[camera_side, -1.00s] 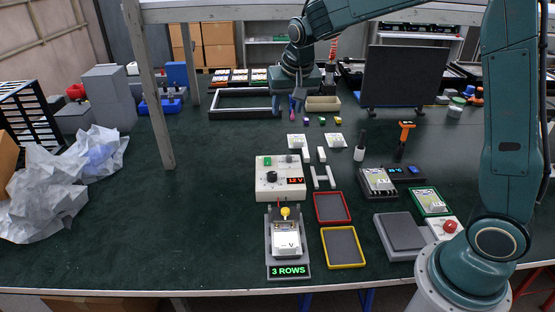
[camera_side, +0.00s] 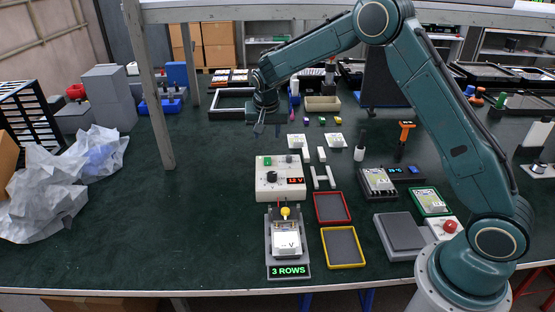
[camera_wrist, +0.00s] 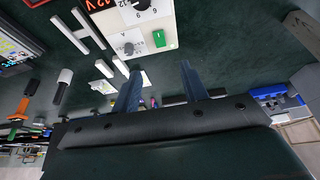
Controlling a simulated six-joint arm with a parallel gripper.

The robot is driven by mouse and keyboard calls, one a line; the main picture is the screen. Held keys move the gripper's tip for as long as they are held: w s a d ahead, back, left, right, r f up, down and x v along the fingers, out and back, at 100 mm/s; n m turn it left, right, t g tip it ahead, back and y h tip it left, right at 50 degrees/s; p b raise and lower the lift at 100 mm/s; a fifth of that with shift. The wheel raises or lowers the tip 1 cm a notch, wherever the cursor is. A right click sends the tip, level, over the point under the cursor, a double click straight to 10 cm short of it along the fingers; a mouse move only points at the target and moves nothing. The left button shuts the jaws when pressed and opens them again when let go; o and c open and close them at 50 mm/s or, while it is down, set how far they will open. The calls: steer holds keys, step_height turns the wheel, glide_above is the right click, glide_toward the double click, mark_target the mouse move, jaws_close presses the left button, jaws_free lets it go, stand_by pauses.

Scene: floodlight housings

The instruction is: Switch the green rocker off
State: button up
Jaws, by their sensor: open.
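The green rocker (camera_side: 267,161) sits at the top left of a cream power supply box (camera_side: 268,192) in the side view. It also shows in the wrist view (camera_wrist: 159,38), beside a dial. Which way the rocker is tipped is too small to tell. The box has a black knob (camera_side: 272,177) and a lit red voltage display (camera_side: 295,181). My gripper (camera_side: 262,128) hangs in the air behind and above the box, apart from the rocker. In the wrist view its two fingers (camera_wrist: 162,88) stand apart with nothing between them.
A fixture with a meter (camera_side: 286,243) stands in front of the box. Red (camera_side: 346,220) and yellow (camera_side: 360,263) trays lie to its right. White bars (camera_side: 331,177) are close by the box. The green mat left of the box is clear.

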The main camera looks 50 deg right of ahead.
mark_target(267, 161)
steer(key=shift+x, duration=6.85)
steer(key=shift+c, duration=0.4)
